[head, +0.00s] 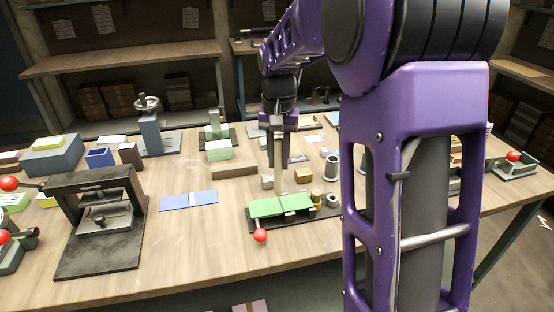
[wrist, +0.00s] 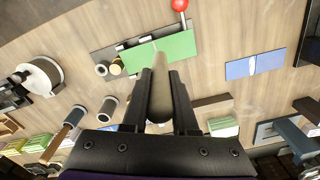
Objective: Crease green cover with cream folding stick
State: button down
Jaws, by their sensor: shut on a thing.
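The green cover (head: 272,208) lies flat on a dark board (head: 310,218) near the front of the table. It also shows in the wrist view (wrist: 172,50) ahead of my fingertips. My gripper (head: 279,145) is above the table and shut on the cream folding stick (head: 279,178), which points down towards the cover. In the wrist view the stick (wrist: 160,100) sits between the two dark fingers. Its tip appears close to the cover's back edge; I cannot tell whether it touches. A lever with a red ball (head: 260,235) stands at the board's front.
A blue sheet (head: 188,200) lies to the left, with a black press (head: 100,220) beyond it. A brown bar (head: 234,171), small blocks and grey rolls (head: 331,166) stand close by. My arm hides part of the right side.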

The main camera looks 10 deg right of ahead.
aim_at(278, 139)
jog(key=shift+r+p, duration=1.15)
jog(key=shift+r, duration=0.5)
